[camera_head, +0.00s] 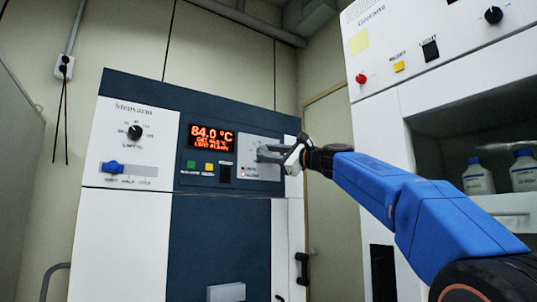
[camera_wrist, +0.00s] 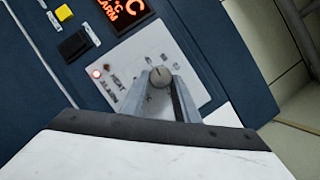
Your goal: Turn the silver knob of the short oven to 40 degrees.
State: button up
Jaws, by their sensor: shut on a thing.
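The short oven (camera_head: 125,225) stands at the left with a blue and white front. Its lit display (camera_head: 212,137) reads 84.0 °C in orange, with smaller lines below that look like an alarm text. My gripper (camera_head: 265,152) reaches the panel right of the display. In the wrist view my gripper (camera_wrist: 172,90) has its fingers shut around the silver knob (camera_wrist: 160,77), on a light panel with small scale marks. The knob's round face and a dark pointer line show between the fingertips. The fingers hide part of the scale. In the head view the knob is hidden by the gripper.
A black knob (camera_head: 134,132) and a blue slider (camera_head: 113,168) are on the oven's left panel. Green (camera_head: 191,162) and yellow (camera_head: 209,167) buttons sit under the display. A taller white machine (camera_head: 385,120) with bottles (camera_head: 478,178) stands close on the right.

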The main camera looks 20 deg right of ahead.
jog(key=shift+n+g, duration=0.5)
jog(key=shift+n, duration=0.5)
jog(key=o, duration=1.1)
jog(key=shift+c, duration=0.2)
jog(key=shift+d, duration=0.15)
jog(key=v, duration=1.7)
jog(key=shift+f, duration=0.15)
jog(key=shift+d, duration=0.1)
